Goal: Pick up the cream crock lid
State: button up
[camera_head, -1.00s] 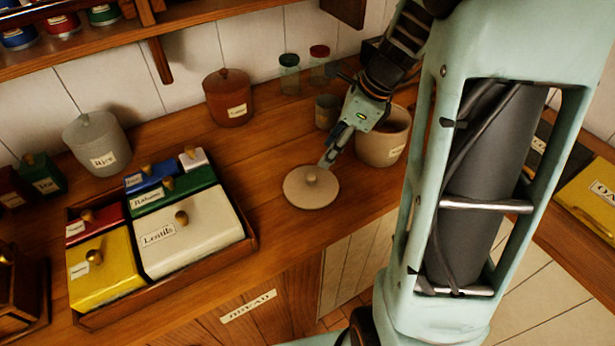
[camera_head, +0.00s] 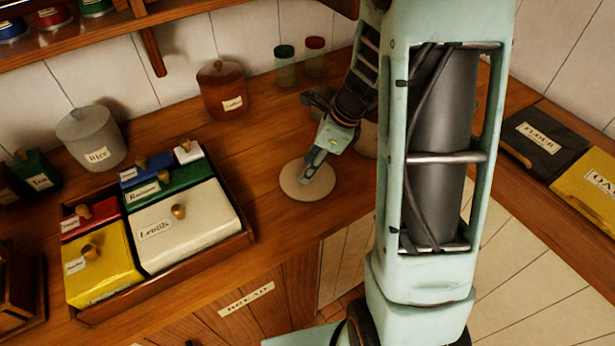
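The cream crock lid (camera_head: 296,186) is a round flat disc lying on the wooden counter near its front edge. My gripper (camera_head: 308,178) is right over the lid's middle, where its knob is hidden behind the fingers. I cannot tell whether the fingers are closed on the knob or still apart around it. The cream crock (camera_head: 367,140) stands just behind and to the right, mostly hidden by my arm.
A wooden tray (camera_head: 252,236) with several lidded boxes lies to the left. A brown lidded crock (camera_head: 222,92), a grey rice crock (camera_head: 91,139) and two glass jars (camera_head: 285,68) (camera_head: 314,58) stand along the wall. The counter between tray and lid is clear.

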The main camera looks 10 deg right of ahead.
grip_shut()
jog(key=shift+r, duration=0.15)
dwell(0.4)
